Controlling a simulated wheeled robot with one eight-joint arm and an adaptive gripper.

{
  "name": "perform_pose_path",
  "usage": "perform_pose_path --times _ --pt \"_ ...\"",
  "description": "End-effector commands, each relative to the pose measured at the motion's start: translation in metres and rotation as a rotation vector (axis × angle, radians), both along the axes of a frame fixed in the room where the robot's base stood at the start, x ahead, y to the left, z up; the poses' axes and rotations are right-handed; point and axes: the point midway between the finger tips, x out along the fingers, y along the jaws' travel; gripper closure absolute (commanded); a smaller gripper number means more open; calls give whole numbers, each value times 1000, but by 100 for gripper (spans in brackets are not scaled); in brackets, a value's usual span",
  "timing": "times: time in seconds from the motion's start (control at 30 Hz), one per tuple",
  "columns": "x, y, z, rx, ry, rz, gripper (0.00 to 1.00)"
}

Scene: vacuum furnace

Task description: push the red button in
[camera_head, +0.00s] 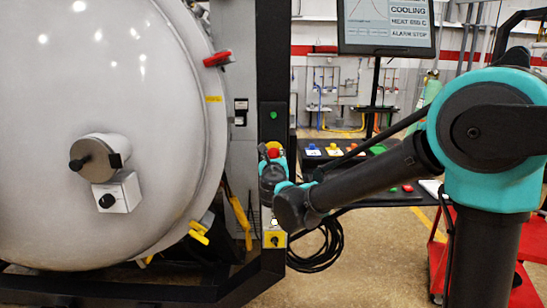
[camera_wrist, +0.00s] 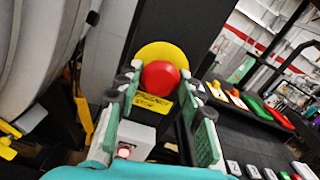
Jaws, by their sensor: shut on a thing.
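The red button (camera_wrist: 160,77) is a round mushroom head on a yellow disc (camera_wrist: 182,55), with a yellow label below it on a dark post. In the wrist view my gripper (camera_wrist: 161,88) has one finger at each side of the red button, shut on it. In the head view the red button (camera_head: 273,153) shows just above my gripper (camera_head: 270,163), and my wrist partly hides the mounting. I cannot tell how far in the button sits.
A large grey furnace door (camera_head: 90,190) with a red handle (camera_head: 217,59) stands left of the post. A screen (camera_head: 386,25) is above, behind the post. A dark table with colored buttons (camera_head: 312,150) lies to the right. A black cable coil (camera_head: 318,246) hangs below.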

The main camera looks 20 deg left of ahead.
Motion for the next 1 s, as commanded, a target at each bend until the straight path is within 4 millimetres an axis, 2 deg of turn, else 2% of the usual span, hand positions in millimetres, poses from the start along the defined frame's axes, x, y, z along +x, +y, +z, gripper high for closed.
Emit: perform_pose_path --times 0.13,0.17,0.33,0.6,0.73,0.87,1.0 --pt "2 1 1 -1 -1 0 100" --pt "2 1 1 -1 -1 -1 60" --pt "1 1 1 -1 -1 0 40" --pt "1 0 1 0 -1 0 40" --pt "-7 -1 1 0 -1 1 40" --pt "-26 -8 1 0 -1 2 40" --pt "-54 -16 1 0 0 3 40"
